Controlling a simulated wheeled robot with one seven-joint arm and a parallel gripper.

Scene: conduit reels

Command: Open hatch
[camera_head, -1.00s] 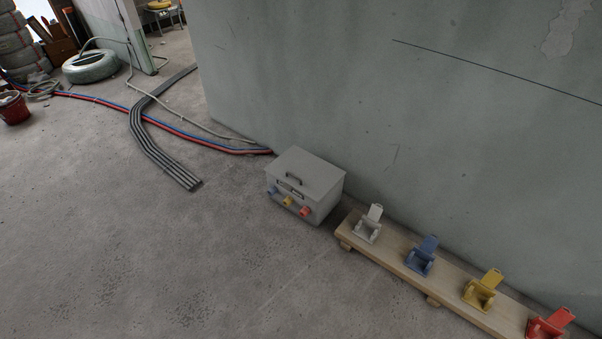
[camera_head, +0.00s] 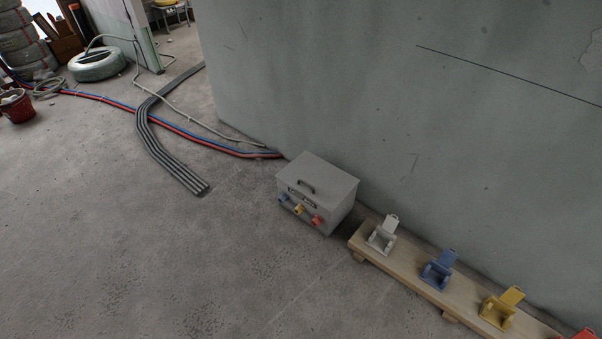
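A grey box (camera_head: 318,192) stands on the floor against the wall, right of the middle of the head view. I cannot tell whether this lid is the hatch. To its right, a low wooden plank (camera_head: 400,270) bears a white holder (camera_head: 382,236), a blue holder (camera_head: 438,269), a yellow holder (camera_head: 501,307) and a red holder (camera_head: 580,334), which is cut by the frame edge. Each has a raised flap. My gripper is not in view.
Grey conduits (camera_head: 165,150) and red and blue cables (camera_head: 200,138) lie across the floor at left. A tyre (camera_head: 97,66), stacked tyres and a red bucket (camera_head: 18,108) stand farther back. The concrete floor in front of the box is clear.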

